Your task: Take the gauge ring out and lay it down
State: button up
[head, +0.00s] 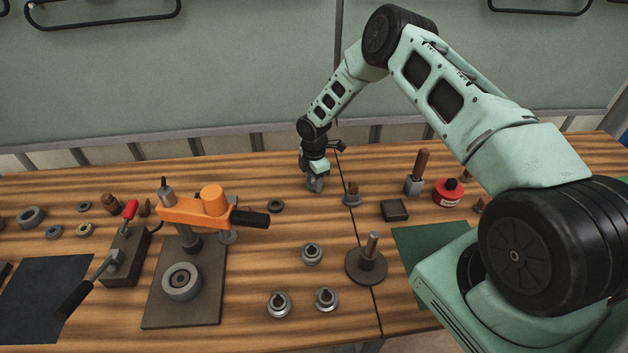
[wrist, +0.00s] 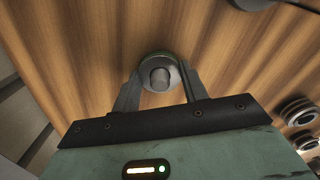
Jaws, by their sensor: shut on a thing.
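My gripper (head: 315,187) is low over the back middle of the table, right of the orange press. In the wrist view its two fingers (wrist: 159,95) are closed on the sides of a small round grey ring, which I take to be the gauge ring (wrist: 174,72). A rounded grey shape shows in its middle. In the head view the ring is small and partly covered by the fingers. I cannot tell whether it touches the wood. The press (head: 190,209) has a thick grey ring-shaped part (head: 182,281) on its base plate.
Several grey collars (head: 311,254) and a disc with a post (head: 367,266) are nearer the front. Bare wood (head: 295,225) lies between.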

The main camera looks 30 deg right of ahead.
jog(key=shift+r, duration=0.5)
jog(key=shift+r+p, duration=0.3)
jog(key=shift+r, duration=0.25)
jog(key=shift+r, duration=0.3)
jog(key=shift+r, duration=0.1)
jog(key=shift+r+p, duration=1)
jog(key=shift+r, duration=0.9)
